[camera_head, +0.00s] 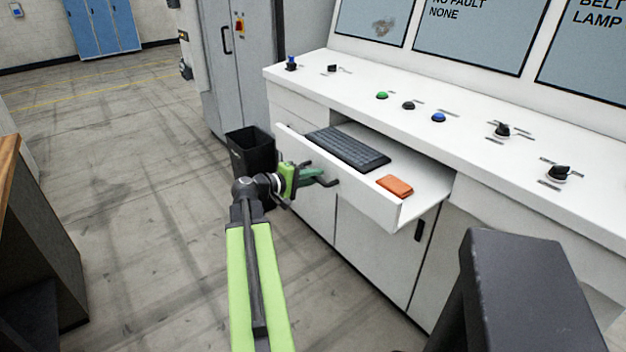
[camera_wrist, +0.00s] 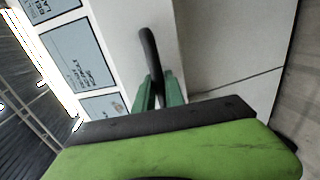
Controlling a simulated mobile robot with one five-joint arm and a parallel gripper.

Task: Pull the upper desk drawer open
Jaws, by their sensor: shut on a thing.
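The upper desk drawer (camera_head: 345,187) is a white drawer under the console top, and it stands pulled out toward me. A dark keyboard (camera_head: 346,148) and an orange-brown box-like item (camera_head: 394,186) lie in it. My gripper (camera_head: 312,174) is at the drawer's front face, its green fingers shut on the dark drawer handle (camera_head: 330,182). In the wrist view the handle (camera_wrist: 150,52) rises as a dark curved bar between the fingertips (camera_wrist: 159,88). The fingers hide part of the handle.
The white console (camera_head: 460,140) carries buttons and switches, with screens behind. A black bin (camera_head: 250,152) stands left of the desk, close beyond my gripper. Lower cabinet doors (camera_head: 375,262) are below the drawer. A wooden-topped dark unit (camera_head: 35,240) is at left. The floor between is clear.

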